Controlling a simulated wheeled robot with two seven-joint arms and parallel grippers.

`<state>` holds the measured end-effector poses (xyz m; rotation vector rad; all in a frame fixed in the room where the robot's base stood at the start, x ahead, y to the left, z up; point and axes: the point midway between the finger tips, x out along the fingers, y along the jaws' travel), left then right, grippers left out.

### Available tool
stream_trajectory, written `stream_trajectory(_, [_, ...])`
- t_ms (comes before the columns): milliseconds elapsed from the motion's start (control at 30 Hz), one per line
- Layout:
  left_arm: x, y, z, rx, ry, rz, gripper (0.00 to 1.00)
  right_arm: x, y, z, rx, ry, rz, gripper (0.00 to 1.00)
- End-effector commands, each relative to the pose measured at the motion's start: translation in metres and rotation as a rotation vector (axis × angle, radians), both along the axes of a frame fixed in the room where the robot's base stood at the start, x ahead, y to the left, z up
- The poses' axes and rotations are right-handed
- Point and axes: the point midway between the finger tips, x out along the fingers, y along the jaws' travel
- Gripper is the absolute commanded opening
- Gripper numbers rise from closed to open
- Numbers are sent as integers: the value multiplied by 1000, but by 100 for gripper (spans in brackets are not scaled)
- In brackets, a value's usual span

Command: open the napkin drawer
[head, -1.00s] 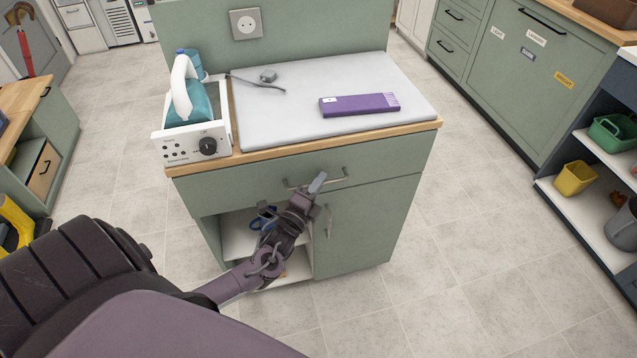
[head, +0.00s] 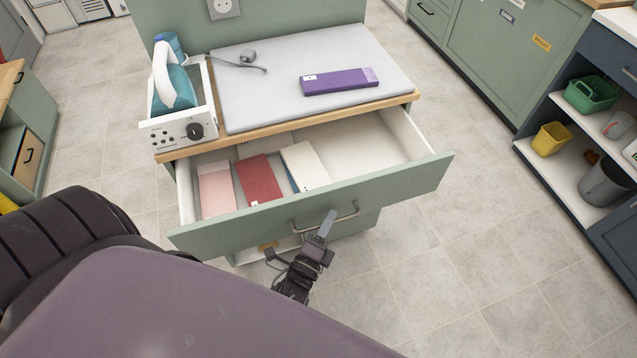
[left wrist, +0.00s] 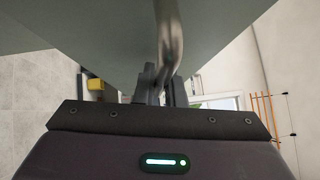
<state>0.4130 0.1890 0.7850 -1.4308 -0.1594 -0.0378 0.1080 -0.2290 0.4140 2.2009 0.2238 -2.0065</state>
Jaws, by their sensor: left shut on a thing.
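The napkin drawer (head: 400,184) under the grey worktop stands pulled well out of its green cabinet. The right part of the drawer is bare. My left gripper (head: 322,232) is at the drawer's bar handle (head: 345,214), shut on it. In the left wrist view the handle (left wrist: 169,35) runs down between the fingers (left wrist: 165,88). My right gripper does not show.
On the worktop (head: 250,103) are a purple box (head: 340,82) and a small grey item with a strap (head: 248,57). A white caddy with a dial (head: 183,130) stands at its left. Open shelves with a yellow bin (head: 551,139) stand at right. The floor between is clear.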

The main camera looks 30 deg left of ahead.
Motion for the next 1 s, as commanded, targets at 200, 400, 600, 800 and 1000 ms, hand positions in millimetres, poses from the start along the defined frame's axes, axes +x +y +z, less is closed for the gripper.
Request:
stream_trajectory(200, [-30,-35,0,-1,3,-1,0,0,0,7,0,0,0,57])
stream_trajectory(400, [-46,-54,-1,0,2,-1,0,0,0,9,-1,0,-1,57])
stream_trajectory(600, [-53,-61,0,2,0,0,0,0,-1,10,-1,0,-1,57])
stream_trajectory(800, [-53,-62,-1,2,0,0,0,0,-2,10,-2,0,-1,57])
stream_trajectory(1000, [-53,-62,-1,2,0,0,12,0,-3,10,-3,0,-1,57])
